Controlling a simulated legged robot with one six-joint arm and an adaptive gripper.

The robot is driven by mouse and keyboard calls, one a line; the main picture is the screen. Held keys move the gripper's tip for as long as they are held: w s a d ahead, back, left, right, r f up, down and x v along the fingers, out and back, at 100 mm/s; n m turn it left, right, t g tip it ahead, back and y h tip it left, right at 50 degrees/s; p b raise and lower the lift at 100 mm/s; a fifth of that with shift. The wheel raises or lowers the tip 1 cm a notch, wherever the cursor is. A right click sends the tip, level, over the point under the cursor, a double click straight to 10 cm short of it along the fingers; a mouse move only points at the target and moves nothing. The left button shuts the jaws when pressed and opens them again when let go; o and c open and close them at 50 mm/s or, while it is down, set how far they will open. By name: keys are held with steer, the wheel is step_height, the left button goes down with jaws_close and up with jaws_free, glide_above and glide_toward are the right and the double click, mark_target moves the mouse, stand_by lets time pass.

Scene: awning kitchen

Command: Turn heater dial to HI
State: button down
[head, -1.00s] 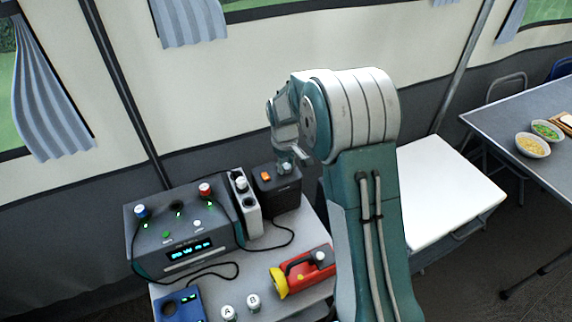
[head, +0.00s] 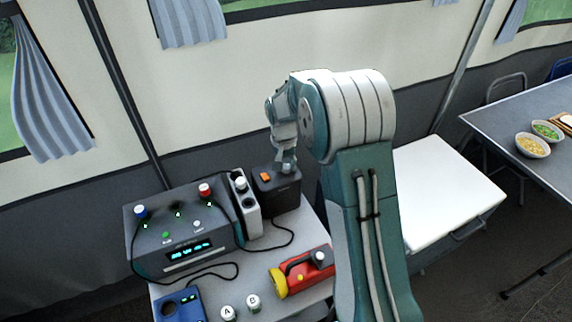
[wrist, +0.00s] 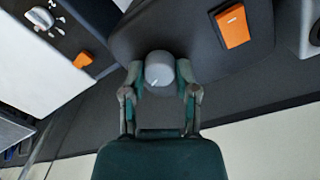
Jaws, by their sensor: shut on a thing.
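The heater is a dark box (head: 276,200) with an orange switch (head: 265,177), at the back right end of the small table. In the wrist view its dial (wrist: 160,68) is a round grey knob with a short pale line on it. My gripper (wrist: 160,80) has one finger on each side of the dial and is shut on it. In the head view my gripper (head: 285,160) reaches down onto the heater's top and hides the dial. The orange switch (wrist: 233,25) is right of the dial in the wrist view. I cannot read a HI mark.
A grey power unit (head: 187,240) with a lit display and cables stands left of the heater. A narrow white-sided unit (head: 247,222) stands between them. A white surface (head: 440,195) at right is clear.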

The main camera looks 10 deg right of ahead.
steer(key=shift+s+f+m, duration=0.15)
steer(key=shift+f+m, duration=0.05)
steer(key=shift+m, duration=0.2)
steer(key=shift+c, duration=1.8)
jaws_free()
steer(key=shift+a, duration=0.1)
steer(key=shift+r, duration=0.1)
step_height(320, 180, up, 12)
steer(key=shift+w+a, duration=0.3)
steer(key=shift+a, duration=0.05)
